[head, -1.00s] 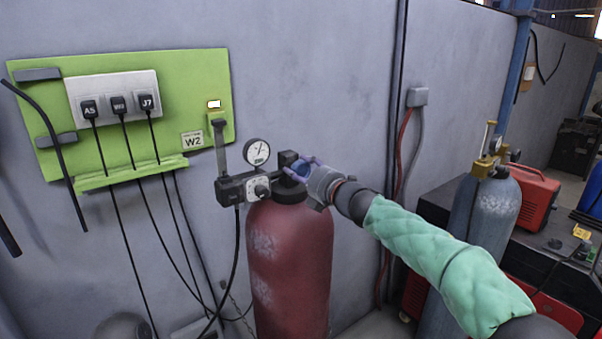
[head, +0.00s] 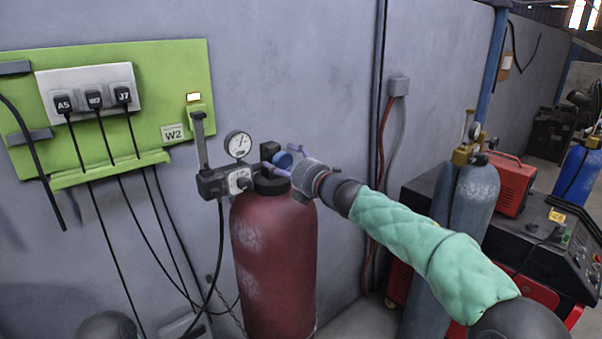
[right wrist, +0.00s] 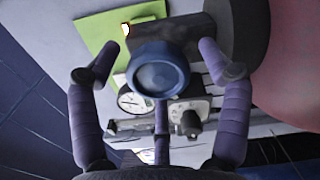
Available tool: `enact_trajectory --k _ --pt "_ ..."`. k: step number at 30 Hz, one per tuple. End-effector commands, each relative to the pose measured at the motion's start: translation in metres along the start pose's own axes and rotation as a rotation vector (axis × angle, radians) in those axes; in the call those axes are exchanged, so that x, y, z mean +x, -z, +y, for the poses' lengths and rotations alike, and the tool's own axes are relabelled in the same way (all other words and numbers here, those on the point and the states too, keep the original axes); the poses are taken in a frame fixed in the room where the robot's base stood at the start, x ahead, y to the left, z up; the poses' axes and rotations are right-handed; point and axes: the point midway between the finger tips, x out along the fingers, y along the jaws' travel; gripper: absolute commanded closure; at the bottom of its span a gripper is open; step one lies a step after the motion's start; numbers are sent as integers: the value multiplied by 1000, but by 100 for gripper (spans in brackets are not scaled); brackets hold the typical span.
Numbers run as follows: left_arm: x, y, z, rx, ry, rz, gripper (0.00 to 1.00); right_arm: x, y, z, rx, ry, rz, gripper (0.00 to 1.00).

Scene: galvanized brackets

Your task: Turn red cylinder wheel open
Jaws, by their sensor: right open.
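The red cylinder (head: 272,262) stands upright against the grey wall, with a dark valve block and a round white gauge (head: 238,144) on top. A blue round wheel (head: 283,160) sits at the right end of the valve; it shows face-on in the right wrist view (right wrist: 158,75). My right gripper (head: 286,158) is open at the wheel. In the right wrist view, its purple fingers (right wrist: 160,72) are spread left, right and below the wheel, with visible gaps at both sides. Whether the lower finger touches it, I cannot tell. My left gripper is not in view.
A green panel (head: 110,75) with labelled plugs and hanging cables is on the wall at left. A hose runs down from the valve. A grey cylinder (head: 466,200) and a red machine (head: 510,185) stand at right. Bare wall lies behind the gripper.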

Motion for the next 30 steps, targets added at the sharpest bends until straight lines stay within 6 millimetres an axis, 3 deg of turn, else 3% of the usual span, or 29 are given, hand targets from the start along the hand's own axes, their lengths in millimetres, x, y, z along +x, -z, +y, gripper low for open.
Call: enact_trajectory --k 18,24,30 --pt "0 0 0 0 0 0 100 -92 0 0 0 0 -1 22" --pt "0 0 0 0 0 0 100 -107 0 -1 0 0 0 22" --pt "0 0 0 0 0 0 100 -110 1 -1 0 0 1 22"
